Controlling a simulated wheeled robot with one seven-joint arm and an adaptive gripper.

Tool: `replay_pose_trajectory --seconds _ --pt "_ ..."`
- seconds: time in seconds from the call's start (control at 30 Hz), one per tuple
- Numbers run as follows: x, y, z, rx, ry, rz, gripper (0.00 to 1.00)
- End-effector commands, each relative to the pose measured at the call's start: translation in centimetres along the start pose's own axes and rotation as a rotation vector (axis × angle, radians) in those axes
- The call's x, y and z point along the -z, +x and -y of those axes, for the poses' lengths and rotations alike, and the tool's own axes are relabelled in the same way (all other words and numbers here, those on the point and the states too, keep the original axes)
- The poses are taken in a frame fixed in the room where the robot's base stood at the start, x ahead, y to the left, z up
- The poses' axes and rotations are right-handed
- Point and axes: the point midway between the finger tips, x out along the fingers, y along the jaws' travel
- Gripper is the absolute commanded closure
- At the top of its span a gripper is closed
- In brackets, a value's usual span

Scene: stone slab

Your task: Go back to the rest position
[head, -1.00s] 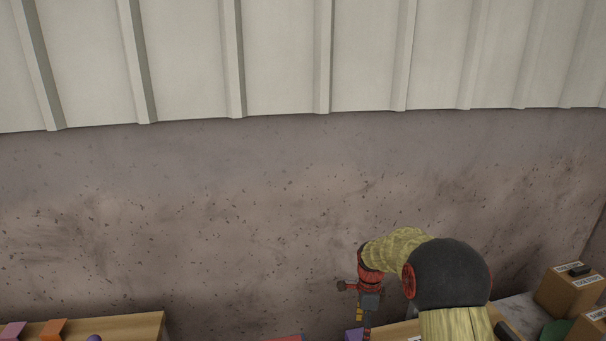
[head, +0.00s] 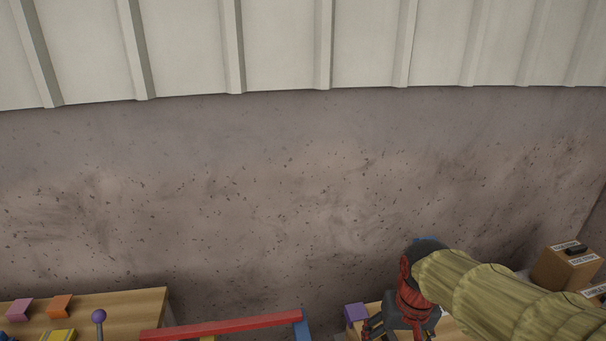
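My gripper (head: 392,334) is low in the head view, right of the middle, at the end of my yellow-sleeved arm. It hangs downward from a red and black wrist, over or in front of a wooden surface (head: 447,330). Dark finger parts show on its left side. The bottom edge of the picture cuts off the fingertips, so their gap and anything between them are hidden.
A purple block (head: 355,312) is just left of my gripper. A red bar (head: 222,326) with a blue end piece (head: 301,325) lies further left. Pink (head: 19,310), orange (head: 60,306) and yellow (head: 60,336) pieces are on a wooden board (head: 128,307). Cardboard boxes (head: 562,268) stand right. The wall behind is bare.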

Motion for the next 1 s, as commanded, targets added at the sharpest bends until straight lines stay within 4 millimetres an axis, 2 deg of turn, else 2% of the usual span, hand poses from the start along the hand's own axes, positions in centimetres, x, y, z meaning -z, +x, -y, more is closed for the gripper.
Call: replay_pose_trajectory --seconds 0.03,0.2,0.43,0.7,1.0 --pt "-1.2 -0.8 -0.1 0.001 -0.027 -0.025 0.27" --pt "-4.8 -2.9 -0.3 0.003 -0.073 -0.101 0.27" --pt "-8.5 -5.5 -0.6 0.007 -0.070 -0.226 0.27" --pt "-9.4 -8.6 -0.6 0.012 -0.068 -0.352 0.27" --pt "-9.4 -9.0 -0.6 0.012 -0.068 -0.366 0.27"
